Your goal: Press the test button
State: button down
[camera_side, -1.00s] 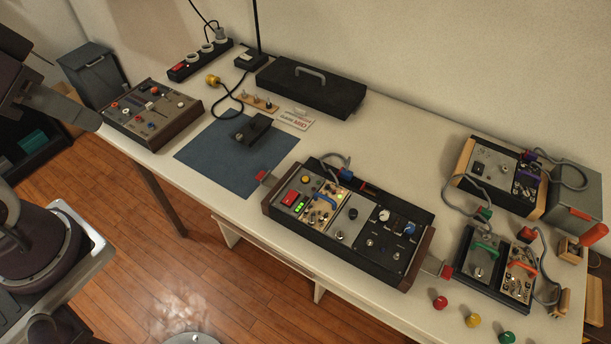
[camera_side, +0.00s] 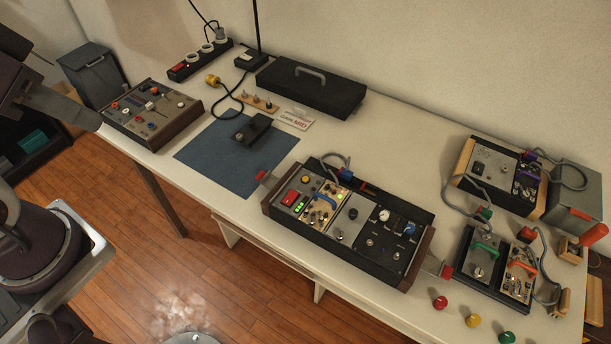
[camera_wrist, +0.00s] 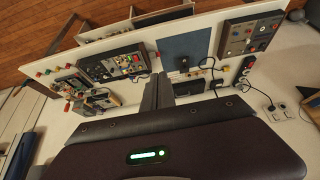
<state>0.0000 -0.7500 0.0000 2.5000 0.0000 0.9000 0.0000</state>
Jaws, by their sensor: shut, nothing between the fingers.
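The middle console (camera_side: 372,245) lies on the table with several panels, switches and knobs. It carries a red control (camera_side: 290,198), a round yellow button (camera_side: 305,179) and lit green lights (camera_side: 299,207). It also shows in the wrist view (camera_wrist: 112,66). A brown-sided control box (camera_side: 165,122) at the left end of the table has several small coloured buttons. The labels are too small to read, so I cannot tell which is the test button. My gripper (camera_wrist: 158,90) is shut and empty, above the table and apart from the consoles.
A dark block stands on a blue mat (camera_side: 210,155), with a black handled case (camera_side: 312,90) behind it. Cabled modules (camera_side: 500,170) crowd the right end. Red, yellow and green knobs (camera_side: 473,320) lie at the front right. Table is bare between case and modules.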

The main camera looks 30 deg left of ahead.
dwell(0.4)
jog(key=m+t+h, duration=0.3)
jog(key=m+h, duration=0.1)
jog(key=m, duration=1)
send_over(305, 179)
notch_tip(305, 179, down, 23)
jog(key=shift+s+a, duration=0.2)
jog(key=shift+s, duration=0.1)
jog(key=shift+f, duration=4.4)
